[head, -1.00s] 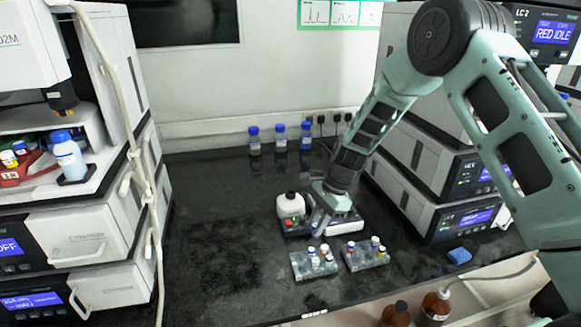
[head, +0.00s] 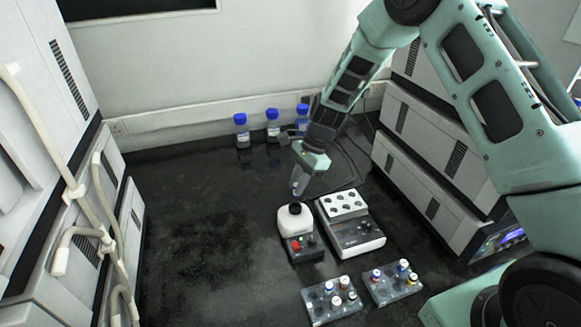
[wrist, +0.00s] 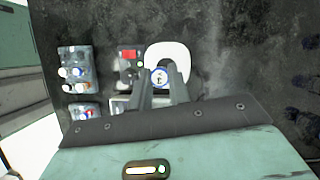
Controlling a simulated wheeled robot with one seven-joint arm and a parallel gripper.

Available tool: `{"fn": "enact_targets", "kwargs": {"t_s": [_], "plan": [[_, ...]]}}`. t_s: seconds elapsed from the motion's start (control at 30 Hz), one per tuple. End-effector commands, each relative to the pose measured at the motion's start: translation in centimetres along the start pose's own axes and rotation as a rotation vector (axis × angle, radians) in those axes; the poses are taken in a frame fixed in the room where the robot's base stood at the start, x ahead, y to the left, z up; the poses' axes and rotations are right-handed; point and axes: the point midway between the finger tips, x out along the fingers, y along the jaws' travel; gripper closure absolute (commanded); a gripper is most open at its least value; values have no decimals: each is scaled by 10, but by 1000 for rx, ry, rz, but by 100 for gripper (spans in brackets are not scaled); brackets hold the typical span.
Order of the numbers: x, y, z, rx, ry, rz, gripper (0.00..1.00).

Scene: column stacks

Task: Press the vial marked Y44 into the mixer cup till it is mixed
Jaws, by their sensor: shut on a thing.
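The mixer (head: 290,222) has a white rounded top with a dark cup opening and a black base with a red button. It also shows in the wrist view (wrist: 180,53). My gripper (head: 297,190) points down at the cup opening, its tips just above it. In the wrist view my gripper (wrist: 162,80) is shut on a vial with a white, blue-ringed cap (wrist: 158,76), which lines up with the front of the white top. The cap's mark is too small to read. Whether the vial touches the cup cannot be told.
Two grey racks, left (head: 318,312) and right (head: 380,292), hold several capped vials in front. A device with a white well block (head: 345,204) stands right of the mixer. Blue-capped bottles (head: 272,128) stand at the back wall. The bench left of the mixer is clear.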

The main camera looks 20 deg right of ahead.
Motion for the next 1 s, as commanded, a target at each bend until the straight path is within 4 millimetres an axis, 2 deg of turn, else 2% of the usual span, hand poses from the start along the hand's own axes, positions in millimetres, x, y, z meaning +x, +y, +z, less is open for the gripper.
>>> {"fn": "enact_targets", "kwargs": {"t_s": [0.27, 0.67, 1.0], "plan": [[8, 0, -3, 0, 0, 1, 98], [35, 0, -14, 0, 0, 1, 98], [36, 0, -15, 0, 0, 0, 98]]}}
